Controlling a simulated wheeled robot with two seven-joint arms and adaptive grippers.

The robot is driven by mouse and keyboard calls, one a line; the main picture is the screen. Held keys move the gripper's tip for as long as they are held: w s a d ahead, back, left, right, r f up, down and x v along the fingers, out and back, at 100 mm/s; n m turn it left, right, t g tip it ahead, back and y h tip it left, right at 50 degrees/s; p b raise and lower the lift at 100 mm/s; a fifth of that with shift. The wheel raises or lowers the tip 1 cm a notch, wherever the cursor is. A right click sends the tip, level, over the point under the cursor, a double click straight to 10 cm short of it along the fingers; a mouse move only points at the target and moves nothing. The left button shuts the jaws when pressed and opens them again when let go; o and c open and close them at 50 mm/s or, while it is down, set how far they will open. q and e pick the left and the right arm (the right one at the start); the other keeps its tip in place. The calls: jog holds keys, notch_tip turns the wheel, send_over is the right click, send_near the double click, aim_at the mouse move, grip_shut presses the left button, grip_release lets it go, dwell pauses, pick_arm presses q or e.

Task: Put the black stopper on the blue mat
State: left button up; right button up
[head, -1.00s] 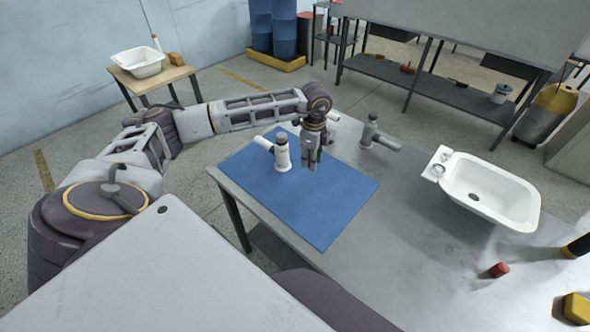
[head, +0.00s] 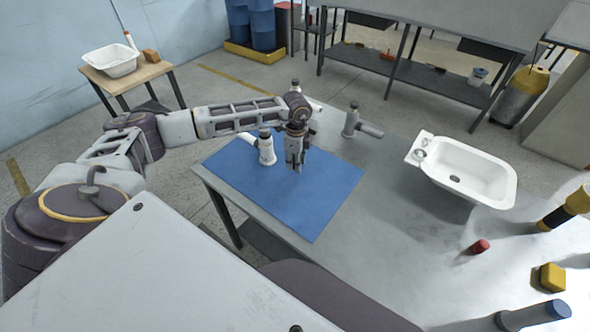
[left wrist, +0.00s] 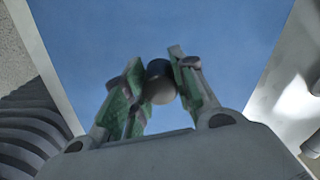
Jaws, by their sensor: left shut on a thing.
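The blue mat (head: 318,205) lies flat on the grey table's left part. My left gripper (head: 294,166) points down over the mat, right of a white fitting. In the left wrist view its two fingers (left wrist: 157,70) are shut on a small dark cylinder, the black stopper (left wrist: 160,82), with a paler end towards the camera. Blue mat (left wrist: 220,28) fills the background behind it. In the head view the fingers hide the stopper. I cannot tell whether it touches the mat or hangs just above. My right gripper is not in view.
A white fitting (head: 266,150) with a dark top stands on the mat close to my left gripper. A grey fitting (head: 352,122) stands behind the mat. A white tub shell (head: 470,172), a red cylinder (head: 480,246) and a yellow block (head: 549,277) are to the right.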

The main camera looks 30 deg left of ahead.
aim_at(296, 176)
pick_arm(q)
jog(key=shift+f, duration=0.55)
jog(key=shift+f, duration=1.9)
jog(key=shift+f, duration=0.2)
jog(key=o, duration=0.9)
jog(key=shift+r, duration=0.15)
notch_tip(296, 176, up, 12)
jog(key=shift+r+b, duration=0.1)
jog(key=shift+b, duration=0.35)
